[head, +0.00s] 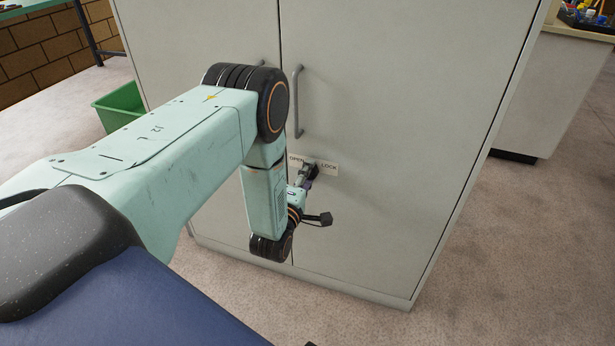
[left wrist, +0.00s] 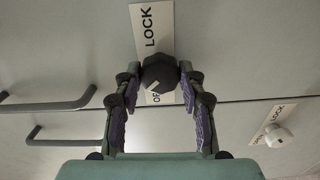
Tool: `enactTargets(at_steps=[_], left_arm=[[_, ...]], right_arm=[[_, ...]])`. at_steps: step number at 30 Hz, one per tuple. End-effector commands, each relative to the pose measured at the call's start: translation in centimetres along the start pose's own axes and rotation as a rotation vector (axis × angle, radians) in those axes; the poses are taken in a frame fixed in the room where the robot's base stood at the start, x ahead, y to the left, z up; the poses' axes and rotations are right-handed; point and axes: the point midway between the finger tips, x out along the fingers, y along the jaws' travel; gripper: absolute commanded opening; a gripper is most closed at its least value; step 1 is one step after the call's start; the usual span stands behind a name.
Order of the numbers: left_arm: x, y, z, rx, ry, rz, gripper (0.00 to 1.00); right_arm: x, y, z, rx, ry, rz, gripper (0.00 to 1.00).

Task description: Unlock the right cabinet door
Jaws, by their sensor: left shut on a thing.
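The right cabinet door (head: 385,120) is pale grey and closed, with a long vertical handle (head: 298,102). A white OPEN/LOCK label (head: 328,168) is below the handle. In the left wrist view a dark faceted knob (left wrist: 159,71) sits over this label, with LOCK readable above it and part of OPEN below. A pale mark on the knob is on its lower left, towards OPEN. My left gripper (head: 311,173) is at the label, and its fingers (left wrist: 160,82) are shut on the knob from both sides. My right gripper is not in view.
The left door (head: 200,50) is beside it; its pale knob (left wrist: 277,137) and LOCK label show in the left wrist view. A green bin (head: 121,107) stands left of the cabinet. A counter (head: 565,85) is at the right. The carpet at right front is clear.

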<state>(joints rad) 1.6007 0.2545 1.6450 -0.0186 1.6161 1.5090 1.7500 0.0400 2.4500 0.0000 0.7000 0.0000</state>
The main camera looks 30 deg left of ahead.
Motion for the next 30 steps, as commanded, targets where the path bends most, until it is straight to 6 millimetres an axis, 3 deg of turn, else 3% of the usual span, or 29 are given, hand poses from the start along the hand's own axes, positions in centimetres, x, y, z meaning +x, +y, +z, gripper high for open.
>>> enactTargets(at_steps=[21, 22, 30], left_arm=[[0.00, 0.02, -0.01, -0.072, 0.000, 0.000, 0.00], [0.00, 0.02, -0.01, -0.072, 0.000, 0.000, 0.42], [0.00, 0.01, -0.01, -0.070, 0.000, 0.000, 0.64]], right_arm=[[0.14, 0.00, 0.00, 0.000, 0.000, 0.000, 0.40], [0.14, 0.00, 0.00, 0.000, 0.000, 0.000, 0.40], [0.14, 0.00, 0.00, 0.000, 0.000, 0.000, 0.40]])
